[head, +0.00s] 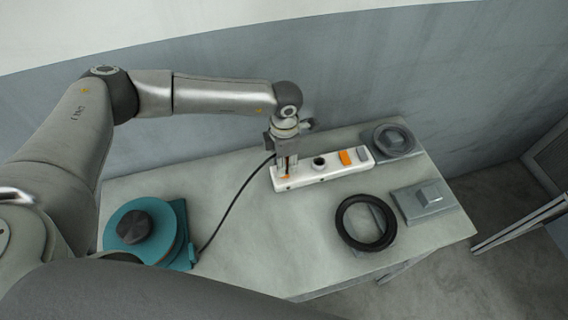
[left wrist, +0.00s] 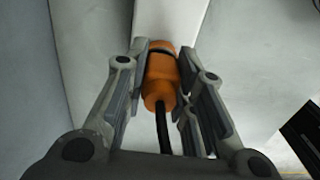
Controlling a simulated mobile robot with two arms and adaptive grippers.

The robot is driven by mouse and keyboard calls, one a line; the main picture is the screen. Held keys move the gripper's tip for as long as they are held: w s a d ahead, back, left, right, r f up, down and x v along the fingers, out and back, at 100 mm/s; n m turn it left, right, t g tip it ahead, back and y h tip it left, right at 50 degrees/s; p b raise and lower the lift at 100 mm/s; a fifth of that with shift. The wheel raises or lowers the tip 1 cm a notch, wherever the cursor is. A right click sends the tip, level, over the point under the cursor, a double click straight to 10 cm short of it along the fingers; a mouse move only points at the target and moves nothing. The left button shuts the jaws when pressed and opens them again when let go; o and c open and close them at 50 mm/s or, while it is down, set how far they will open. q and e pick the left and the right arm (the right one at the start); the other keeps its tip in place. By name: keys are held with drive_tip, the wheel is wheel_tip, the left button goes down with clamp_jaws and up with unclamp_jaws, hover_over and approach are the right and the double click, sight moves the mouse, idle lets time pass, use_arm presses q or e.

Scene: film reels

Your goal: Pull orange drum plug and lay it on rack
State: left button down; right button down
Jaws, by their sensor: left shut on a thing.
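The orange plug (head: 286,177) is at the left end of the white socket strip (head: 305,174) on the table. My left gripper (head: 286,166) points down over that end and is shut on the plug. In the left wrist view the orange plug (left wrist: 161,78) sits between both fingers, with its black cable running back toward the palm. Its far end meets the white strip (left wrist: 168,18); I cannot tell how deep it sits. The cable (head: 232,203) leads to the teal drum (head: 176,240) at the front left. I cannot identify the rack with certainty. My right gripper is not seen.
The strip also carries a dark round socket (head: 319,163) and an orange piece (head: 346,157). A grey unit with a dark disc (head: 392,138), a black ring (head: 345,226) and a grey block (head: 425,205) lie to the right. The table's front middle (head: 275,245) is clear.

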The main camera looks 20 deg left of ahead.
use_arm(q)
drive_tip(key=shift+r, duration=0.1)
drive_tip(key=shift+r+p, duration=1.6)
drive_tip(key=shift+r, duration=1.35)
drive_tip(key=shift+r+p, duration=0.45)
drive_tip(key=shift+r, duration=0.5)
